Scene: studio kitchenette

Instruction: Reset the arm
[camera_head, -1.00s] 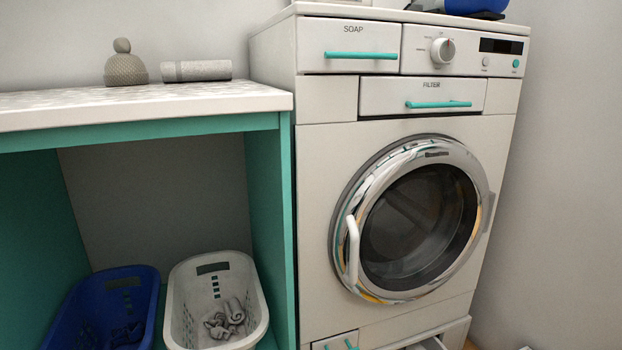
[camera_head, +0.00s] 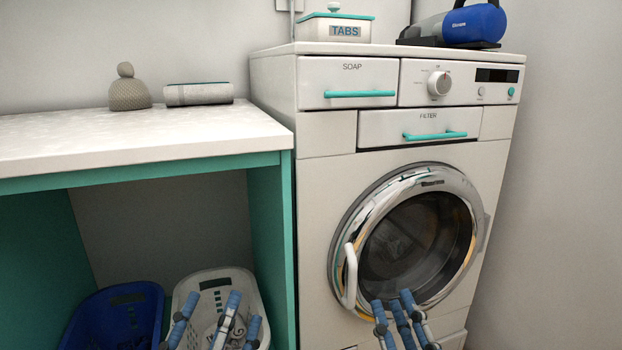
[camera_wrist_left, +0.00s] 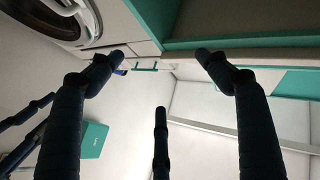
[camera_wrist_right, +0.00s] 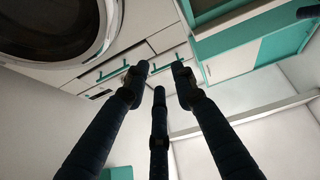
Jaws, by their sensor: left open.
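My left gripper (camera_head: 218,308) is in the lower middle of the head view, in front of the white basket. Its blue fingers point up and stand wide apart. The left wrist view shows the same fingers (camera_wrist_left: 157,62) with nothing between them. My right gripper (camera_head: 393,304) is at the bottom of the head view, in front of the lower part of the washer door. Its fingers point up and are closer together. The right wrist view shows a narrow gap between its fingertips (camera_wrist_right: 162,80) and nothing held.
The washing machine (camera_head: 318,200) has its round door (camera_head: 420,240) shut. A TABS box (camera_head: 336,32) and a blue device (camera_head: 465,25) stand on top. Blue (camera_head: 115,310) and white (camera_head: 240,283) baskets stand below.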

